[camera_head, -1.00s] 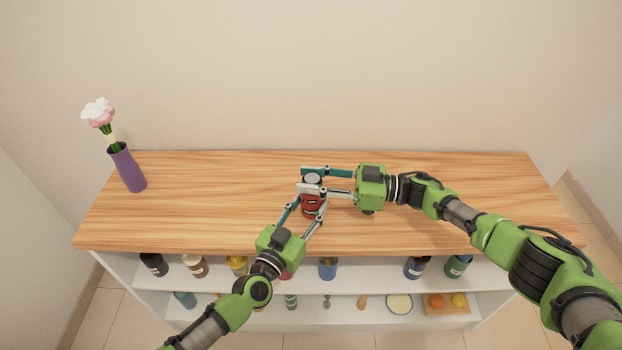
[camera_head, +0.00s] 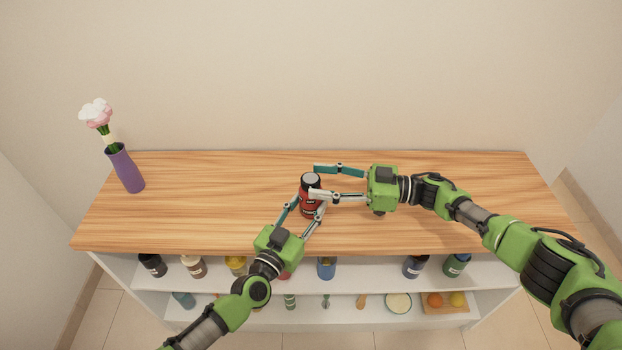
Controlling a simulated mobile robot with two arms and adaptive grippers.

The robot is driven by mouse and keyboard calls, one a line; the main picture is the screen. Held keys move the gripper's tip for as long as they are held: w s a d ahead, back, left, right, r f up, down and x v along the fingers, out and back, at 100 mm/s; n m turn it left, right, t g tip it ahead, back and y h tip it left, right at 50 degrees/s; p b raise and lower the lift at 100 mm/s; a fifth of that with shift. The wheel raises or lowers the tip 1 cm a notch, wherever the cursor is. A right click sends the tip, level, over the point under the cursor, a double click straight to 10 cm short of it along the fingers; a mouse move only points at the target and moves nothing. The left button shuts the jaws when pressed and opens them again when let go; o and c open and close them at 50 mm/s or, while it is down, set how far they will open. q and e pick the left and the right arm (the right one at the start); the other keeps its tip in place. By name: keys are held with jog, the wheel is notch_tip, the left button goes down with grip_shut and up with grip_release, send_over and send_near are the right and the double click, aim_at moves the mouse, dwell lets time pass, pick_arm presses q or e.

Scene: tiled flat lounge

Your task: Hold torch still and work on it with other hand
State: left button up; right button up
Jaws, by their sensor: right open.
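The torch (camera_head: 309,203) is a short red cylinder with a black upper part and a grey round top. It stands upright on the wooden counter near its middle. My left gripper (camera_head: 307,209) comes from the front and has a finger on each side of the torch's lower body, closed against it. My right gripper (camera_head: 316,181) comes from the right at the height of the torch's top. Its fingers are apart, one behind the top and one in front, and the front finger hides part of the torch.
A purple vase (camera_head: 124,169) with flowers stands at the counter's left end. The wooden counter (camera_head: 220,190) is otherwise clear. Below its front edge, white shelves (camera_head: 380,277) hold several bottles, jars and a fruit board (camera_head: 447,309). A wall rises behind.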

jog(key=s+d, duration=0.1)
jog(key=d, duration=0.7)
jog(key=shift+d, duration=0.4)
jog(key=shift+s, duration=0.1)
pick_arm(q)
jog(key=o, duration=1.3)
